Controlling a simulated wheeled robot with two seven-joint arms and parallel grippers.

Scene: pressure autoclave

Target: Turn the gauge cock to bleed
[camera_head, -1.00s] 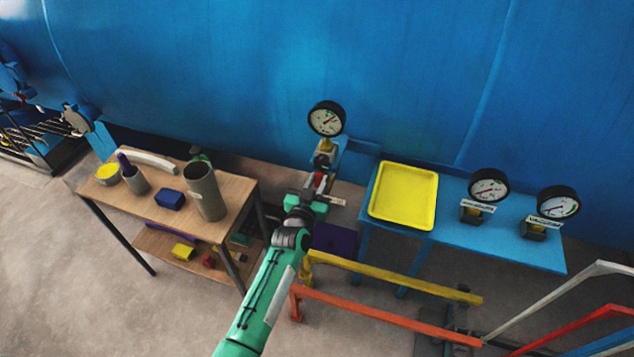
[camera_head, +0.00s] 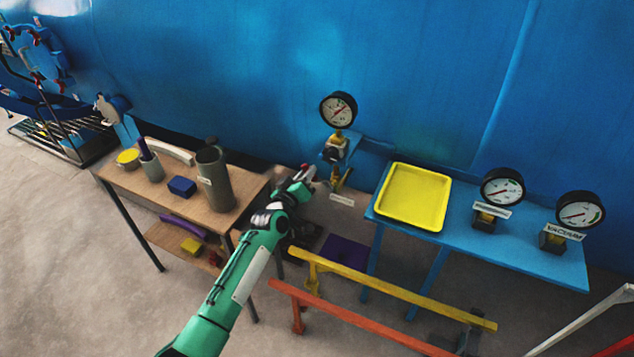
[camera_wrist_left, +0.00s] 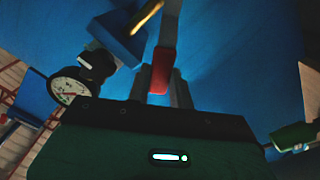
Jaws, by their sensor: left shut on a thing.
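The gauge cock (camera_head: 341,180) is a brass fitting below a round white-faced gauge (camera_head: 338,110) on the blue vessel. Its lever is grey with a red grip (camera_wrist_left: 162,72), seen in the left wrist view between the fingers. My left gripper (camera_head: 305,174) is shut on the red grip, just left of the cock in the head view. The gauge also shows tilted in the left wrist view (camera_wrist_left: 67,88), beside a black knob (camera_wrist_left: 97,64). The fingers partly hide the grip. My right gripper is not in view.
A wooden table (camera_head: 125,178) with a grey cylinder (camera_head: 215,182) and a blue block (camera_head: 182,186) stands left. A blue bench (camera_head: 470,240) right holds a yellow tray (camera_head: 414,196) and two gauges. Yellow (camera_head: 400,290) and orange (camera_head: 350,323) rails stand in front.

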